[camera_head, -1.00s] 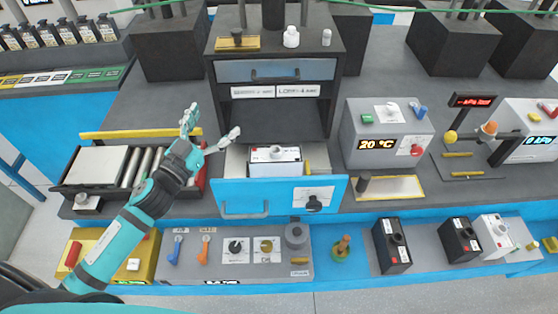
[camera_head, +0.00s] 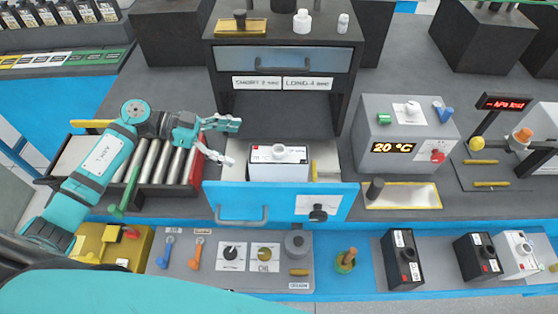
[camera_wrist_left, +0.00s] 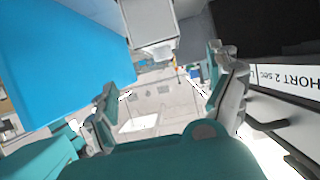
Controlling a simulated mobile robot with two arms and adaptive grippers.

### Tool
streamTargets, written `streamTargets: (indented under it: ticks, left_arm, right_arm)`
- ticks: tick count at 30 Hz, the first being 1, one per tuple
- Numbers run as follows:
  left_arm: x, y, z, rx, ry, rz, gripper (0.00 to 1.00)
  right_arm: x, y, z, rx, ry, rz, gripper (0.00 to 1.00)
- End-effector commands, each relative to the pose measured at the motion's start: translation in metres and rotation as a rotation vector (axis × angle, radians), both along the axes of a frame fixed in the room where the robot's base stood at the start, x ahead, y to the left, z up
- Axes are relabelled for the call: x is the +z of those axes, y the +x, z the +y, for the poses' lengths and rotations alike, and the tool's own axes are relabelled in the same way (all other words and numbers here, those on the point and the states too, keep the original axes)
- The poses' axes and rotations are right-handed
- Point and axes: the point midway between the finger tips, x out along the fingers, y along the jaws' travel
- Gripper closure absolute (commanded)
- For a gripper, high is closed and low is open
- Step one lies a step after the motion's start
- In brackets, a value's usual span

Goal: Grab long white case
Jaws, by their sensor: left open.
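The two fingers are apart and do not appear to touch the case. In the left wrist view, the case (camera_wrist_left: 150,22) shows at the top, beyond and between the open fingers (camera_wrist_left: 170,85). My right gripper is not in view.
The cabinet (camera_head: 285,110) overhangs behind the drawer. A roller conveyor (camera_head: 150,170) lies left, under my left arm. A grey box reading 20 °C (camera_head: 405,165) stands right. Black cases (camera_head: 402,260) and another white case (camera_head: 518,255) stand on the lower front ledge.

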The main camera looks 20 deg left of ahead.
Motion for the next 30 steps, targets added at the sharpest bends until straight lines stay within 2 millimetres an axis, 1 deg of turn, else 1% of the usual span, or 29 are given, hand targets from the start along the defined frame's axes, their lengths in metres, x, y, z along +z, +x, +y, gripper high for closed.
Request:
streamTargets:
  ticks: [1,3,7,14,19,24,30]
  left_arm:
    - [0.0,0.003,-0.012,-0.001,-0.007,-0.002,0.1]
    - [-0.006,0.007,-0.025,0.0,-0.006,-0.001,0.1]
    - [-0.015,0.012,-0.043,0.0,-0.005,-0.001,0.1]
    - [-0.022,0.016,-0.056,0.001,-0.003,-0.002,0.1]
    - [-0.029,0.023,-0.079,0.0,-0.006,-0.001,0.1]
    - [-0.04,0.028,-0.095,0.001,-0.003,-0.002,0.1]
    - [-0.043,0.029,-0.097,0.001,0.001,-0.003,0.1]
  right_arm:
    - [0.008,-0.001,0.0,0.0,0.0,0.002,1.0]
    - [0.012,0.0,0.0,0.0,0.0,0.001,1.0]
    - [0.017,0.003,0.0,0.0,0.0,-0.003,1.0]
    - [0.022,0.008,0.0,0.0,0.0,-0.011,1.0]
    - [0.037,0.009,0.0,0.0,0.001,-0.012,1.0]
    - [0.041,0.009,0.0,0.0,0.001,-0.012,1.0]
    - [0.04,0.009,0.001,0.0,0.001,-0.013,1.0]
